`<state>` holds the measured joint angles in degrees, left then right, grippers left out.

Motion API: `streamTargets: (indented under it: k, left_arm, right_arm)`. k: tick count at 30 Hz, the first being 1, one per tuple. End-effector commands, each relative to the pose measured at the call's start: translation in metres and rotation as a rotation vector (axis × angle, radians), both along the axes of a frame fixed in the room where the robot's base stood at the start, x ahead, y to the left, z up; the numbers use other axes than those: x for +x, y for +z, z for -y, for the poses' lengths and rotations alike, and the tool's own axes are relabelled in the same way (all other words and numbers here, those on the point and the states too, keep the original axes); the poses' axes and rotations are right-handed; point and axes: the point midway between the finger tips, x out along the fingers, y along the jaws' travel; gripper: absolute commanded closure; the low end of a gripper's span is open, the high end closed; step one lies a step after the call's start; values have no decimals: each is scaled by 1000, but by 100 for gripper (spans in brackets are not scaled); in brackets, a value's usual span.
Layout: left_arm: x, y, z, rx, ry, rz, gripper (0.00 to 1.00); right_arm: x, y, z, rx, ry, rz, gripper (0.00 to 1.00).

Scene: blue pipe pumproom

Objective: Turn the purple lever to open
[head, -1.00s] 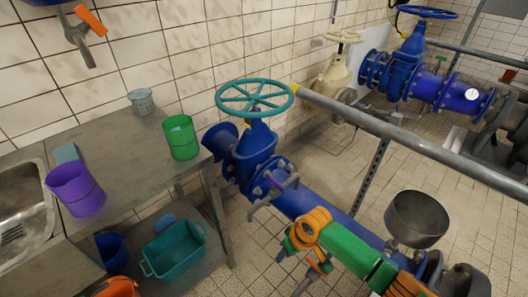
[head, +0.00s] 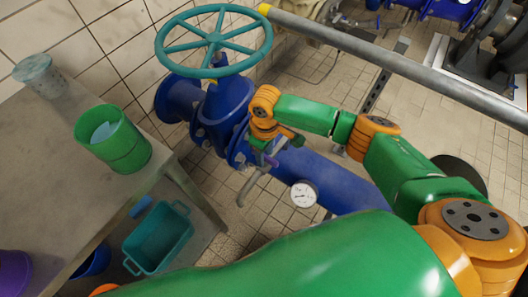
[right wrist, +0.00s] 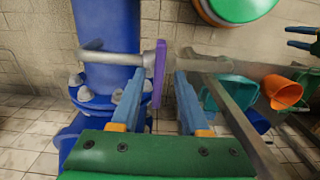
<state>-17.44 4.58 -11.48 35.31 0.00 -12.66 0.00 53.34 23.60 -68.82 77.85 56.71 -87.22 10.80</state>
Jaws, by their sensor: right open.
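The purple lever (right wrist: 160,72) stands upright in the right wrist view, on a grey side tap of the blue pipe. In the head view only a small part of the lever (head: 269,160) shows beside my gripper. My right gripper (right wrist: 159,74) is open, with its two blue fingers pointing at the lever. The lever lies between the fingertips, closer to the left finger; I cannot tell whether it touches. In the head view my right gripper (head: 267,152) is at the tap, partly hidden by its own wrist.
A blue valve with a teal handwheel (head: 213,41) stands just behind the tap. A pressure gauge (head: 303,194) is on the blue pipe (head: 335,184). A grey rail (head: 400,70) crosses behind. At left is a table with a green cup (head: 118,142); a teal basin (head: 157,238) is below.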

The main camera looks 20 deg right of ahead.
Motion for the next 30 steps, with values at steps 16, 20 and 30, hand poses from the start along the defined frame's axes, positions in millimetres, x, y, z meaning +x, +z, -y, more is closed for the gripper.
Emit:
streamTargets:
  k: [16, 20, 30]
  left_arm:
    - [5, -1, 1, -1, 0, 10, 50]
    - [5, -1, 1, -1, 0, 10, 50]
    - [5, 9, 1, -1, 1, 11, 50]
  right_arm:
    - [0, -6, 0, 0, 1, 1, 100]
    - [0, -6, 0, 0, 1, 1, 100]
    - [0, -4, -1, 1, 98, 2, 100]
